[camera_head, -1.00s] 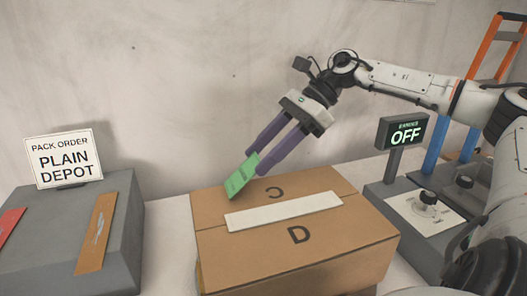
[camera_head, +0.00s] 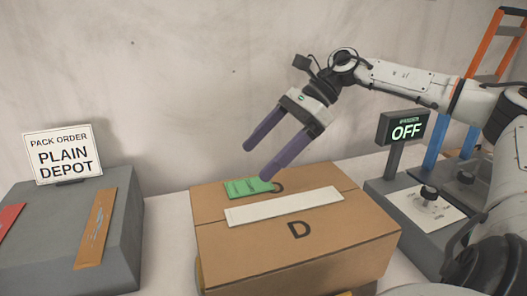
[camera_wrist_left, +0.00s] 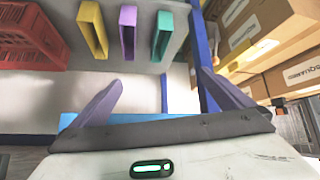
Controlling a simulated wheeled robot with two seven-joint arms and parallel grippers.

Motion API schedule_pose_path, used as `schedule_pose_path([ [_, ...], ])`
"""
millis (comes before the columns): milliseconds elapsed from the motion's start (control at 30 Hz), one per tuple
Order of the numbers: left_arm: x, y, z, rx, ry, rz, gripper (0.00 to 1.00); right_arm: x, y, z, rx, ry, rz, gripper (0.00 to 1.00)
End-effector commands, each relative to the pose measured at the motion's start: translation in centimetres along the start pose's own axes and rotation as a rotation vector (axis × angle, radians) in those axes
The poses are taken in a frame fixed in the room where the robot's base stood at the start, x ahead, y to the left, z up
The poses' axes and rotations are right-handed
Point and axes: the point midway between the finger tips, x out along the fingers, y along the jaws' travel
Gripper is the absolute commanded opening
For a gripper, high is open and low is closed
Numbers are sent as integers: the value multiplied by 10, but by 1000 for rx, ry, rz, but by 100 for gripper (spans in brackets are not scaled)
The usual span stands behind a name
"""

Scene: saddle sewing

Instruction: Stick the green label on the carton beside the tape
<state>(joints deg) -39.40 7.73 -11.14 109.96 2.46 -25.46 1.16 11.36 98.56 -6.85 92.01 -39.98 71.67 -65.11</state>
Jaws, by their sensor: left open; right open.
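The brown carton (camera_head: 350,251) stands on the table in the head view, with a white strip of tape (camera_head: 285,207) across its top. The green label (camera_head: 248,187) lies on the carton top, behind the tape at its left part, close beside it. My right gripper (camera_head: 256,164) is open and empty, its purple fingers apart just above and behind the label. My left gripper (camera_wrist_left: 160,100) shows only in the left wrist view, its purple fingers spread wide with nothing between them.
A grey block (camera_head: 125,222) at the left bears a red card, an orange-brown card (camera_head: 97,229) and a "PLAIN DEPOT" sign (camera_head: 65,155). The left wrist view shows a red crate (camera_wrist_left: 28,35) and shelved cartons.

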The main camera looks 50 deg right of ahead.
Motion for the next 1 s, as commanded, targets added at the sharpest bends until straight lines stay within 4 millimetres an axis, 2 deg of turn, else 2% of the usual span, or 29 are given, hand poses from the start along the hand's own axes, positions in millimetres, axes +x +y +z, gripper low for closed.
schedule_pose_path([
  [267, 2, 0, 1, -1, 0, 0, 100, -3, 0, 0, 0, 1, -1, 86],
  [1000, 8, -2, 7, -1, 1, -1, 100, -41, 0, 0, 0, 0, -2, 86],
])
